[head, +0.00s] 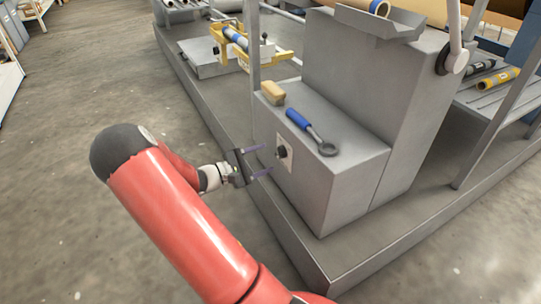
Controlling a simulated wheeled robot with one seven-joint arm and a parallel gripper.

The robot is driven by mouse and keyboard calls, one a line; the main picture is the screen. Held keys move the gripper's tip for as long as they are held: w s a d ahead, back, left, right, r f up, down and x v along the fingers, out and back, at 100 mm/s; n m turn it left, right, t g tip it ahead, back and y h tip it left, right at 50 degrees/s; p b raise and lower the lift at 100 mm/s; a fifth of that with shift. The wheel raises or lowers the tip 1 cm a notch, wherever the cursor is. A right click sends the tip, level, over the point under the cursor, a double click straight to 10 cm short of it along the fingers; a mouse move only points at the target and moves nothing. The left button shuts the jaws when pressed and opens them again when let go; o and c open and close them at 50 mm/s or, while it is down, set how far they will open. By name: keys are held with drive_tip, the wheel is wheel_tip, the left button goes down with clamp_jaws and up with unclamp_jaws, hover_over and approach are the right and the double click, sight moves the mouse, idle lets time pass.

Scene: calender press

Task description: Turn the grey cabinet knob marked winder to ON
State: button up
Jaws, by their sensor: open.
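The grey cabinet (345,183) stands on the machine's grey plinth. Its front-left face carries a pale label plate (286,162) with a dark round knob (281,152) on it. The plate's wording and the knob's setting are too small to read. My gripper (263,161) is open, its two thin fingers pointing right at the cabinet face. The fingertips are just left of the knob in the picture, one above and one below its height. Whether they touch the knob or plate cannot be told. Nothing is between the fingers that I can see.
On the cabinet top lie a tan block (272,92) and a blue-handled ring tool (311,132). A grey post (252,45) rises behind the cabinet's left corner. A yellow-framed roller stand (240,45) is further back. The concrete floor (75,95) at left is open.

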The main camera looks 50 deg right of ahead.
drive_tip(key=v, duration=0.3)
drive_tip(key=shift+a, duration=0.3)
drive_tip(key=s+a+r+m+t+y+p, duration=0.2)
drive_tip(key=s+a+r+t+y+p, duration=0.3)
drive_tip(key=a+r, duration=0.8)
drive_tip(key=s+a+r+m+t+y+p, duration=0.3)
drive_tip(key=s+a+r+t+y+p, duration=0.3)
drive_tip(key=s+a+r+y, duration=0.5)
drive_tip(key=a+r+y, duration=0.1)
drive_tip(key=a+r, duration=0.2)
drive_tip(key=shift+s+a+r, duration=0.3)
drive_tip(key=shift+a, duration=0.05)
